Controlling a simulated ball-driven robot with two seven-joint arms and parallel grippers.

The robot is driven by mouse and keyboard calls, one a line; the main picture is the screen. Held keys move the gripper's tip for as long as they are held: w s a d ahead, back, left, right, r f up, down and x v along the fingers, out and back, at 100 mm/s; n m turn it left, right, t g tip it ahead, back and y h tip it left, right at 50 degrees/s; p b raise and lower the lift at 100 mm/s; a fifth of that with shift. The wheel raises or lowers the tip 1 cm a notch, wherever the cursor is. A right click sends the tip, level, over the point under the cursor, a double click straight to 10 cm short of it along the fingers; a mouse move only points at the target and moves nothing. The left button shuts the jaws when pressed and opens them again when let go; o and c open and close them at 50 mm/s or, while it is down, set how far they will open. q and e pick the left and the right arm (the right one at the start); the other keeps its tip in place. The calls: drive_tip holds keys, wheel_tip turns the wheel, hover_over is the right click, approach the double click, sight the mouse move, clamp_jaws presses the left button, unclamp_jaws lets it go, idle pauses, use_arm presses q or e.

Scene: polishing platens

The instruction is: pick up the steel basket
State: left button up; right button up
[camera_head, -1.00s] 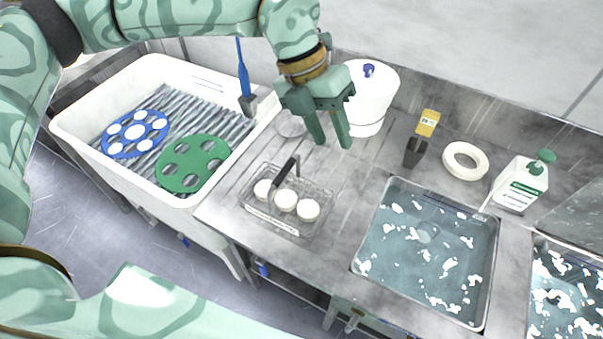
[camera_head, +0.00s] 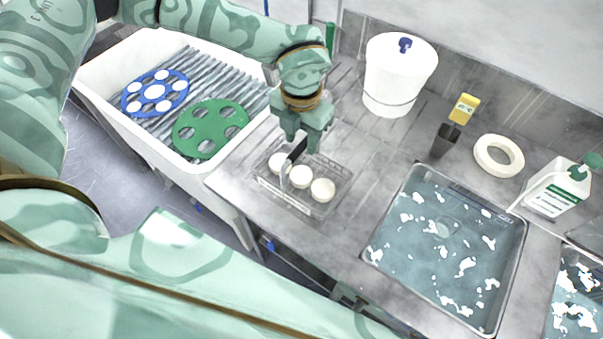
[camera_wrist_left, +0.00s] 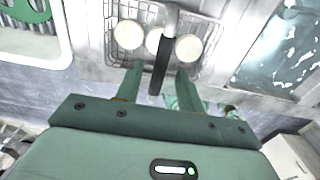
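The steel basket (camera_head: 328,205) is a wire basket holding three white round pieces, with an upright handle that has a black grip. It stands on the steel counter and also shows in the left wrist view (camera_wrist_left: 205,70). My left gripper (camera_head: 300,145) points down just above the basket, at the handle. In the left wrist view the left gripper (camera_wrist_left: 158,80) is open, with the black grip (camera_wrist_left: 160,68) between its two fingers, apart from both. A small grey-green part at the counter's front edge looks like my right gripper (camera_head: 350,298); its fingers are unclear.
A white sink (camera_head: 130,125) with blue and green (camera_head: 208,130) disc carriers is left of the basket. A water-filled basin (camera_head: 440,240) is to its right. A white lidded bucket (camera_head: 398,75), black holder (camera_head: 444,140), white ring (camera_head: 498,156) and bottle (camera_head: 557,188) stand behind.

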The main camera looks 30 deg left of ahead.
sight(302, 144)
use_arm(q)
wheel_tip(302, 144, down, 4)
drive_tip(key=shift+r, duration=0.15)
clamp_jaws()
drive_tip(key=shift+w+r, duration=0.1)
drive_tip(key=shift+r, duration=0.05)
idle(1.2)
